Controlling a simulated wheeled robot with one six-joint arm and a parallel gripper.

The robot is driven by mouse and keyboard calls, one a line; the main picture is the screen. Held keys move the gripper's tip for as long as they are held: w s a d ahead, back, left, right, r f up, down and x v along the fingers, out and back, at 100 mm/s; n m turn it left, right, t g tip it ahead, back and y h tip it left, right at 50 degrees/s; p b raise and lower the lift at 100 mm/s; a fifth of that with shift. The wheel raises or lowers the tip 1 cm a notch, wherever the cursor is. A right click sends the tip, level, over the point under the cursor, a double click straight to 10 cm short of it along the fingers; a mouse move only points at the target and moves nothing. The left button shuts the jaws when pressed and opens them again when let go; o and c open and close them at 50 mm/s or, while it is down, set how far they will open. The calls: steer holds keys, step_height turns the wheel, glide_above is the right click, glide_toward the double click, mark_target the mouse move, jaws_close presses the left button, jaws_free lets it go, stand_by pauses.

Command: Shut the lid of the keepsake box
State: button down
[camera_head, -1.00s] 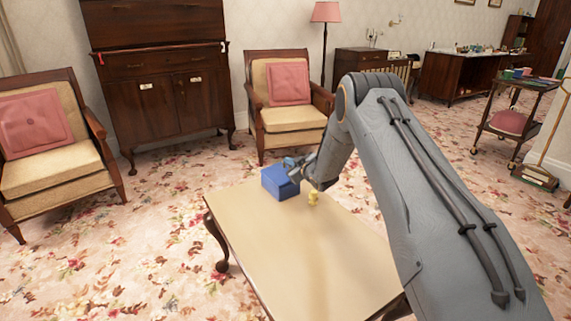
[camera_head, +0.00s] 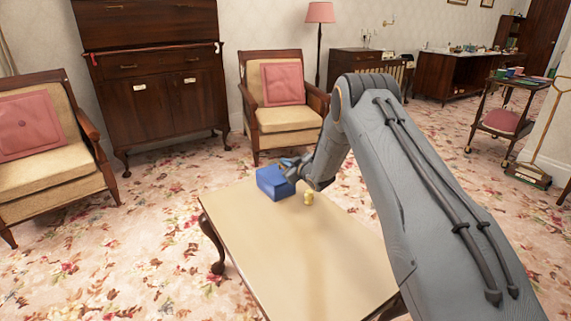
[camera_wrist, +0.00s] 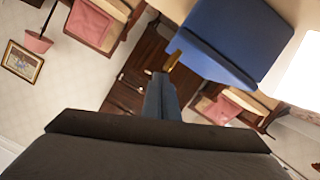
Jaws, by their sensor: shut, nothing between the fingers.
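The blue keepsake box (camera_head: 271,185) stands at the far end of the low table (camera_head: 270,235). In the wrist view the box (camera_wrist: 235,35) fills the upper right, tilted, with a darker blue strip along its lower edge. I cannot tell how far its lid stands open. My gripper (camera_head: 289,163) is at the upper right edge of the box, very close to it; whether it touches is unclear. In the wrist view my fingers (camera_wrist: 161,82) are together and empty, below and left of the box.
A small yellow object (camera_head: 308,198) stands on the table just right of the box. The rest of the tabletop is bare. An armchair (camera_head: 287,118) stands behind the table, another armchair (camera_head: 40,170) at left. A tea trolley (camera_head: 505,122) is far right.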

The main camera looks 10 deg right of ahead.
steer(key=r, duration=0.1)
steer(key=r+p, duration=0.1)
steer(key=r, duration=0.1)
steer(key=shift+s+a+r, duration=0.1)
steer(key=shift+a+r, duration=0.1)
steer(key=shift+a, duration=0.05)
steer(key=s+d+r+m+g+h+p, duration=0.15)
steer(key=s+r, duration=0.25)
steer(key=s, duration=0.4)
steer(key=s+r+m+g+h+b, duration=0.15)
steer(key=s+r, duration=0.25)
steer(key=s, duration=0.4)
steer(key=s+d+r+m+g+h+p, duration=0.15)
steer(key=s+r, duration=0.25)
steer(key=s, duration=0.4)
steer(key=s+a+r+m+g, duration=0.1)
steer(key=s+r+g, duration=0.15)
steer(key=s, duration=1.05)
steer(key=s+a+r+m+g+p, duration=0.15)
steer(key=s+g, duration=0.25)
steer(key=s, duration=1)
steer(key=s+a+r+m+g, duration=0.1)
steer(key=s+g, duration=0.2)
steer(key=s, duration=1)
steer(key=d+r+m+p, duration=0.1)
steer(key=d+r+p, duration=0.4)
steer(key=p, duration=0.6)
steer(key=shift+d+r+h+p, duration=0.35)
steer(key=shift+r+p, duration=0.05)
